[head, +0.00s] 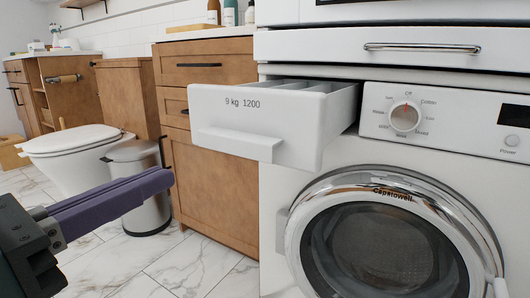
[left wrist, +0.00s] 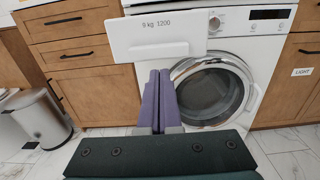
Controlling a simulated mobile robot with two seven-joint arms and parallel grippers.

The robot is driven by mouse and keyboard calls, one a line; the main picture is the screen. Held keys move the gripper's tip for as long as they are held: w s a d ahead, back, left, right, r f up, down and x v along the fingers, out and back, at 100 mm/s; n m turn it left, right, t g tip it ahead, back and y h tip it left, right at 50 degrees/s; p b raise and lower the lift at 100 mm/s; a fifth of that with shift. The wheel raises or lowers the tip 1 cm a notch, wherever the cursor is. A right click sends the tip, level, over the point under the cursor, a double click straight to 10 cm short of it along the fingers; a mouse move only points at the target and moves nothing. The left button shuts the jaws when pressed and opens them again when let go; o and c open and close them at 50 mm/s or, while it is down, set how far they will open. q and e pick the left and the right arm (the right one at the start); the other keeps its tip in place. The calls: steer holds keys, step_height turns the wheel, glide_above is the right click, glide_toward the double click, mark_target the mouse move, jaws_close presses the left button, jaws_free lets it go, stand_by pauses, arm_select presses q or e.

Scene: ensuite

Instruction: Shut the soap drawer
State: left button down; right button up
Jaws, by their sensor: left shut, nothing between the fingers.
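The soap drawer (head: 254,120) is a white drawer marked "9 kg 1200", pulled out from the upper left of the white washing machine (head: 275,232). Its inner compartments show from above in the head view. The drawer front also shows in the left wrist view (left wrist: 150,37), beyond the fingertips. My left gripper (head: 165,180) is shut and empty, its purple fingers pointing toward the drawer from the lower left. It is apart from the drawer in the head view. My right gripper is not in view.
The round washer door (head: 392,245) is closed below the drawer. Wooden cabinets (head: 215,190) stand left of the washer. A metal bin (head: 145,215) and a toilet (head: 75,150) stand farther left. Marble floor is clear in front of the cabinets.

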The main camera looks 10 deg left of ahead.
mark_target(231, 145)
arm_select(q)
steer(key=b+x, duration=0.2)
steer(key=x, duration=0.8)
steer(key=shift+a, duration=0.15)
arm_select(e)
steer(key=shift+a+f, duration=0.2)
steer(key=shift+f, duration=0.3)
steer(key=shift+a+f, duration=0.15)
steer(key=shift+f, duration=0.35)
